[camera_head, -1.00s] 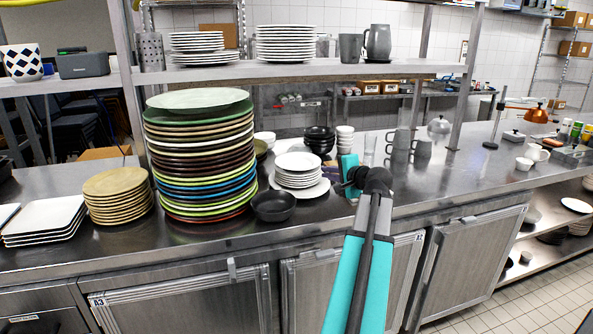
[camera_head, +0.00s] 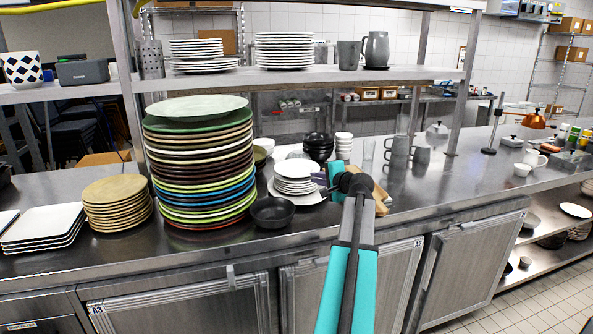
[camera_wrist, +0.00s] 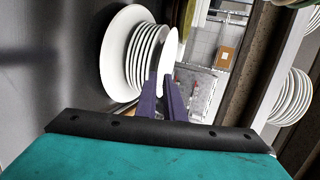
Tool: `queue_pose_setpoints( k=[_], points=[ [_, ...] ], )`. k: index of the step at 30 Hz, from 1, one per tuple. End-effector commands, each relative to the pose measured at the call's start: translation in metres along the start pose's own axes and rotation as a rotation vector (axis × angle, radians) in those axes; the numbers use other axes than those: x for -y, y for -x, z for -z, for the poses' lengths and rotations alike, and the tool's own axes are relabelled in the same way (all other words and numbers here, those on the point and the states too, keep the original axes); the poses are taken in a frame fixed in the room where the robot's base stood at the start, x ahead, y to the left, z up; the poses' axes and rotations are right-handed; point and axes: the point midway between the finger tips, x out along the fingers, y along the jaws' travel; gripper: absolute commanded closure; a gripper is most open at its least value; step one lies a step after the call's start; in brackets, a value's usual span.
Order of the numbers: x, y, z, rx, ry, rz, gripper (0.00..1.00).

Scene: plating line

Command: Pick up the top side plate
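A short stack of small white side plates (camera_head: 294,184) stands on a larger white plate (camera_head: 313,197) on the steel counter. In the wrist view the stack (camera_wrist: 140,62) shows sideways, and the top side plate (camera_wrist: 171,50) stands apart from it, tilted, with a gap below. My gripper (camera_wrist: 161,80) has its two purple fingers close together at this plate's near edge, one on each side of it. It appears shut on the plate. In the head view my gripper (camera_head: 322,181) is at the stack's right side, partly hidden by my wrist.
A tall stack of coloured plates (camera_head: 203,165) and a dark bowl (camera_head: 272,213) stand left of the side plates. Black bowls (camera_head: 319,148) are behind. Grey mugs (camera_head: 397,150) stand to the right. A shelf (camera_head: 300,78) with more plates runs above.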

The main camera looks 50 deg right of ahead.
Motion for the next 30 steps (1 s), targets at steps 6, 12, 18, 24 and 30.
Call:
queue_pose_setpoints(
  k=[6,12,18,24,30],
  points=[
    [0.001,-0.019,0.000,0.000,0.000,0.000,0.92],
    [0.000,-0.020,-0.001,0.000,0.000,0.000,0.92],
    [0.000,-0.021,-0.001,0.001,0.001,0.000,0.92],
    [0.001,-0.033,0.000,0.002,0.000,0.000,0.92],
    [0.000,-0.055,0.002,0.002,0.001,-0.001,0.92]
  ],
)
